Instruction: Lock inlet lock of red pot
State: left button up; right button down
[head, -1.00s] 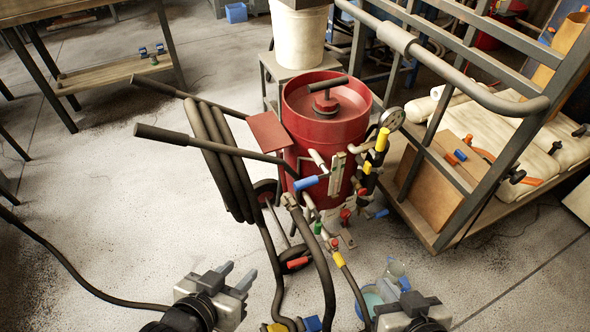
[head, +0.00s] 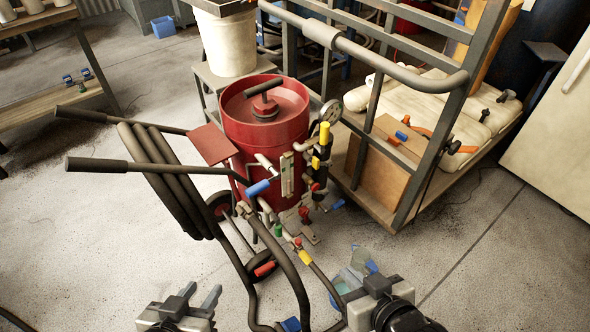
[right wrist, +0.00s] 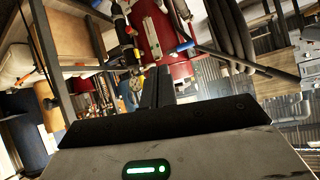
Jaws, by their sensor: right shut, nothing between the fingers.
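The red pot (head: 263,137) stands upright on a wheeled frame in the head view, with a T-handled lid on top. Its front carries pipes with a blue-handled lever (head: 258,188), a yellow handle (head: 324,134), a red knob (head: 304,213) and a green part (head: 278,230). I cannot tell which is the inlet lock. My left gripper (head: 201,294) is open and empty at the bottom, apart from the pot. My right gripper (head: 368,268) is shut and empty, right of the hoses. Its closed fingers (right wrist: 156,88) also show in the right wrist view, the red pot (right wrist: 155,28) beyond them.
Dark hoses (head: 160,180) hang beside the pot's long handles. A metal cart (head: 430,165) with white sacks stands right of the pot. The floor at right is clear.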

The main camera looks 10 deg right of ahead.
aim_at(315, 161)
jog(key=u, duration=2.85)
jog(key=k, duration=1.05)
jog(key=z, duration=1.85)
jog(key=i, duration=0.5)
jog(key=u, duration=0.1)
